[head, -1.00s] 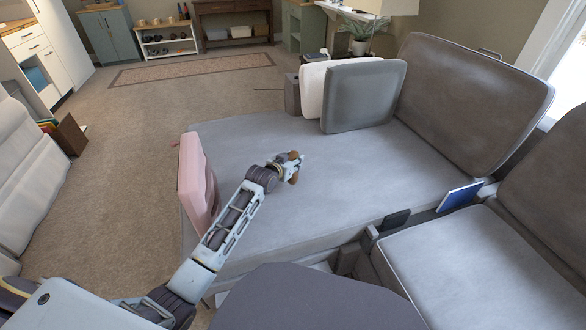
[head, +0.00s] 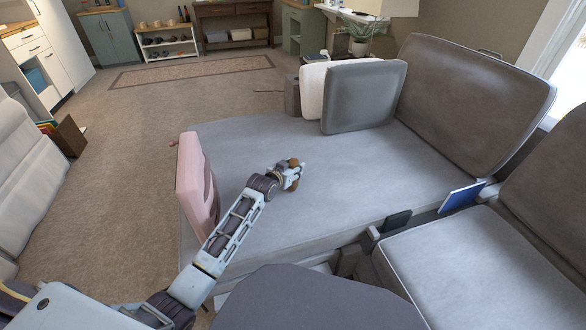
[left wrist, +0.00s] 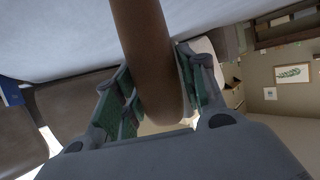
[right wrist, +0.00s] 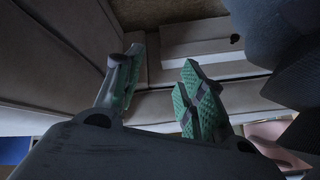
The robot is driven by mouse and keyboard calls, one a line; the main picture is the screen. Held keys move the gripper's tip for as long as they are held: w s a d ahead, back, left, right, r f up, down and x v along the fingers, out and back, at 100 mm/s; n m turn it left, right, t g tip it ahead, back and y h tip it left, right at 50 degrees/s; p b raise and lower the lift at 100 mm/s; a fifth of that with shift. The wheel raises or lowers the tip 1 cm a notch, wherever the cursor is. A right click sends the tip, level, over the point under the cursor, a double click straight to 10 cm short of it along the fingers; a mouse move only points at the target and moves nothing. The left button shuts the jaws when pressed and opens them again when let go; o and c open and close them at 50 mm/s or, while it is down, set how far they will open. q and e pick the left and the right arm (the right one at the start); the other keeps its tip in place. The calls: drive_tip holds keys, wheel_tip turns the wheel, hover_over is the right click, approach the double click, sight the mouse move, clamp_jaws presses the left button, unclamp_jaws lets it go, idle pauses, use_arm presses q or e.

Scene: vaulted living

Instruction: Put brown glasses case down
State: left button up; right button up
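The brown glasses case (left wrist: 148,55) is between the green-padded fingers of my left gripper (left wrist: 160,98), which is shut on it. In the left wrist view its far end extends toward the pale grey sofa seat (left wrist: 55,35). In the head view, only a small brown part of the case (head: 294,162) shows at my left gripper (head: 291,175), over the middle of the grey seat (head: 350,190). I cannot tell whether the case touches the seat. My right gripper (right wrist: 162,85) is open and empty in the right wrist view; it is not seen in the head view.
A pink cushion (head: 190,175) stands at the seat's left edge beside my left arm. A grey cushion (head: 362,97) and a white cushion (head: 311,90) stand at the back. A blue book (head: 461,196) and a dark item (head: 397,221) are at the right. The seat's middle is bare.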

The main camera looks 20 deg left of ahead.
use_arm(q)
drive_tip(key=shift+o, duration=0.8)
drive_tip(key=shift+r, duration=0.15)
drive_tip(key=shift+s, duration=0.1)
drive_tip(key=shift+p+v, duration=0.45)
drive_tip(key=shift+v, duration=0.4)
drive_tip(key=p+v, duration=0.3)
drive_tip(key=v, duration=0.7)
drive_tip(key=shift+p, duration=0.35)
use_arm(e)
wheel_tip(320, 180, up, 10)
drive_tip(key=d+n+g+h, duration=0.1)
drive_tip(key=d, duration=0.1)
drive_tip(key=shift+s+f+g, duration=0.25)
drive_tip(key=shift+s+g, duration=0.05)
drive_tip(key=shift+g, duration=0.1)
